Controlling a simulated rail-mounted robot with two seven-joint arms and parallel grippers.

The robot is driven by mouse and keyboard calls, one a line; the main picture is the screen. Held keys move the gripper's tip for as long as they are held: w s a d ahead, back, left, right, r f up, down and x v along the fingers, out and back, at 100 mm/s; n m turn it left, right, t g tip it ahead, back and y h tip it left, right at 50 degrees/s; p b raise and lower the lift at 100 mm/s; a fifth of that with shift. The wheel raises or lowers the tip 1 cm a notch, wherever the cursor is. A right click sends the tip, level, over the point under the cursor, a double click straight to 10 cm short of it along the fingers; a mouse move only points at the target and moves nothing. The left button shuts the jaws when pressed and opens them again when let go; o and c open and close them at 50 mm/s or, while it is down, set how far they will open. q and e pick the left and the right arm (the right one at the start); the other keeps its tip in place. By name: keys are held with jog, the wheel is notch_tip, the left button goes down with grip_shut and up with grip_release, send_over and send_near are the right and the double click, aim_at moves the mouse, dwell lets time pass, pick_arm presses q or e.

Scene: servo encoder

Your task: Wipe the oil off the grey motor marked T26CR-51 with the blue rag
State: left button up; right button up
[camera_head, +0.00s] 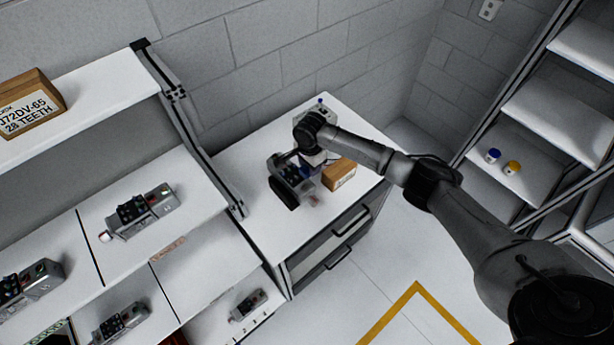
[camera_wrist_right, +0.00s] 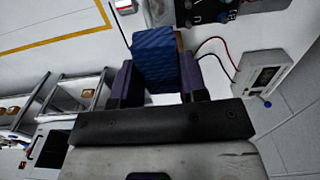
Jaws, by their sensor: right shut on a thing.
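My right gripper (camera_head: 286,188) is above the white cabinet top in the head view, seen from behind and above. In the right wrist view its two fingers (camera_wrist_right: 158,85) are shut on the blue rag (camera_wrist_right: 155,48), which sticks out past the fingertips. A grey motor with a dark face (camera_wrist_right: 212,10) is at the top edge of the right wrist view, close beyond the rag. I cannot tell whether the rag touches it. Its marking and any oil cannot be made out. In the head view the gripper and arm largely hide that spot. My left gripper is in neither view.
A brown box (camera_head: 339,174) stands right of the gripper on the cabinet top (camera_head: 262,225). A meter with red and black leads (camera_wrist_right: 265,75) lies nearby. Left shelves hold several grey motor units (camera_head: 145,208) and a box marked 28 TEETH (camera_head: 30,103). Blue (camera_head: 493,155) and yellow (camera_head: 512,168) containers stand right.

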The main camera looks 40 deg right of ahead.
aim_at(307, 169)
jog(key=shift+f, duration=0.1)
jog(key=shift+s+a+f, duration=0.1)
jog(key=shift+a+f, duration=0.25)
jog(key=shift+f, duration=0.45)
jog(key=shift+s+a+f, duration=0.1)
jog(key=shift+a+f, duration=0.2)
jog(key=shift+f, duration=0.45)
jog(key=shift+a+f+b, duration=0.35)
jog(key=shift+f+b, duration=0.05)
jog(key=shift+f, duration=0.45)
